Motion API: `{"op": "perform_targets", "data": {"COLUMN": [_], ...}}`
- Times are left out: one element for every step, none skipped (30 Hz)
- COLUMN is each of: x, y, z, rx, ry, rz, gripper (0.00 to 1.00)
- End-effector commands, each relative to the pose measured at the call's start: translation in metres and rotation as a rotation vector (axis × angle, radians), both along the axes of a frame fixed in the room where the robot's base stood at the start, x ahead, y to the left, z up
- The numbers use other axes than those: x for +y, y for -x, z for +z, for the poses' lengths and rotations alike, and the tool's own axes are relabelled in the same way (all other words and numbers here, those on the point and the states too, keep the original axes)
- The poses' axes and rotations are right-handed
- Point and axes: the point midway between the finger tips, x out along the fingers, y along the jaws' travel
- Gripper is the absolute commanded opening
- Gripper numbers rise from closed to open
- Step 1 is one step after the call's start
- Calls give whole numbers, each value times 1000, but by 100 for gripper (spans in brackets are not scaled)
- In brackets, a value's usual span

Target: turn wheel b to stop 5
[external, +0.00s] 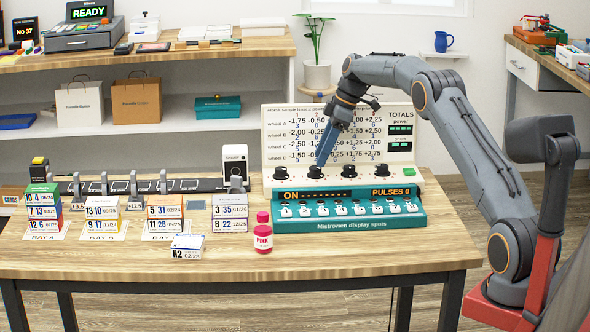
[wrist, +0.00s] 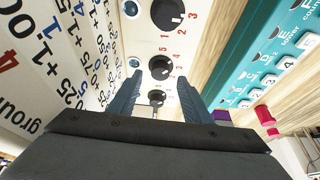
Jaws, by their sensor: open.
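The eye test machine has a row of black wheels on its cream top; their letters are too small to read. I take the second from left as wheel b (external: 315,173). It is the middle black wheel in the wrist view (wrist: 160,67), with small red stop numbers around it. Its exact setting cannot be told. My gripper (external: 319,162) points down right at this wheel. In the wrist view the blue fingers of my gripper (wrist: 158,80) are apart, one each side of the wheel's line. Whether they touch it cannot be told.
Neighbouring wheels stand close by on the right (external: 344,171) and left (external: 288,172). A printed board (external: 290,130) rises behind. The teal front panel (external: 350,224) has several white keys and reads ON and PULSES 0. A pink bottle (external: 263,238) stands left of it.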

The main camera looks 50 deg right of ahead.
Motion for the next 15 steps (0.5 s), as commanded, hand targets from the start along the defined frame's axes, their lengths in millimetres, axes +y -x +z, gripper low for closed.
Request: {"op": "perform_targets", "data": {"x": [-3,-4,-6,-7,-8,-9,-10,-11,-12,-12,-12,-12,-13,-13,-13], "y": [2,4,5,7,8,9,10,11,12,12,13,13,13,14,14], "z": [9,13,19,23,26,31,34,36,39,40,41,42,43,43,43], "rx": [-2,-2,-1,-1,-1,-1,-1,-1,-1,-1,0,0,0,1,1], "ry": [1,1,1,1,1,1,1,1,1,1,0,0,0,0,0], "rz": [-1,-1,-1,-1,0,0,-1,-1,-1,0,-1,0,-1,-1,-1], "gripper": [45,45,45,45,45,45,45,45,45,45,45,45,45,45,45]}}
